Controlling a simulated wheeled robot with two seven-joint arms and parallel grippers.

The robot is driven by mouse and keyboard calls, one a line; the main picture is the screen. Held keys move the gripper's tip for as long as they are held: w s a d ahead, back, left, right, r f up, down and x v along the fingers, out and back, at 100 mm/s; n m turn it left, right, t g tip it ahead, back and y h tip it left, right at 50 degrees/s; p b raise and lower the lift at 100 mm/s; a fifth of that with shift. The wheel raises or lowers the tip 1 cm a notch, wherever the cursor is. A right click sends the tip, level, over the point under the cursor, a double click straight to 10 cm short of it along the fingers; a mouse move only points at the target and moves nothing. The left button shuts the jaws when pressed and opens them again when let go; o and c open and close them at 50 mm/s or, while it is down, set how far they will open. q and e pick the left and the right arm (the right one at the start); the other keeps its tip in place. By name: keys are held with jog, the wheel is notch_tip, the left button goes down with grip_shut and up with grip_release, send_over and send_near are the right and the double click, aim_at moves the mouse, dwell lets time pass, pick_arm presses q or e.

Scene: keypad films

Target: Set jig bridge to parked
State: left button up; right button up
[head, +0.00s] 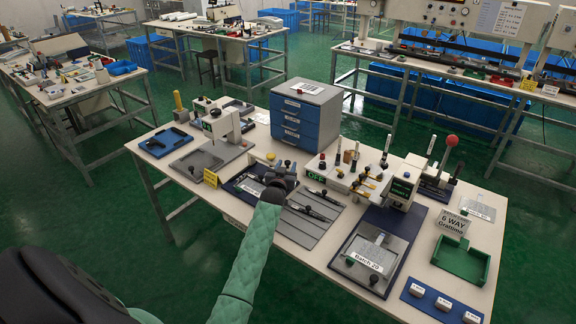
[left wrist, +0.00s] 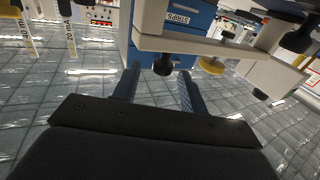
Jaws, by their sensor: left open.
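The jig (head: 232,187) has a dark blue base and lies on the near side of the table, left of centre in the head view. Its bridge is a pale bar with black knobs and a yellow knob (head: 270,157); my left gripper hides part of it. In the left wrist view the bridge (left wrist: 205,48) crosses the upper right, with a black knob (left wrist: 163,65) and the yellow knob (left wrist: 211,66). My left gripper (left wrist: 157,85) is open, its fingers on either side of that black knob; contact cannot be told. It also shows over the jig in the head view (head: 278,181). My right gripper is not in view.
A blue drawer cabinet (head: 306,112) stands behind the jig. A white press (head: 222,125) is to its left and a grey slotted plate (head: 308,217) to its right. A second press (head: 403,185), a green tray (head: 460,262) and a blue strip (head: 440,303) fill the right side.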

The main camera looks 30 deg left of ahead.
pick_arm(q)
jog(key=shift+b+v, duration=0.55)
jog(key=shift+v, duration=1.55)
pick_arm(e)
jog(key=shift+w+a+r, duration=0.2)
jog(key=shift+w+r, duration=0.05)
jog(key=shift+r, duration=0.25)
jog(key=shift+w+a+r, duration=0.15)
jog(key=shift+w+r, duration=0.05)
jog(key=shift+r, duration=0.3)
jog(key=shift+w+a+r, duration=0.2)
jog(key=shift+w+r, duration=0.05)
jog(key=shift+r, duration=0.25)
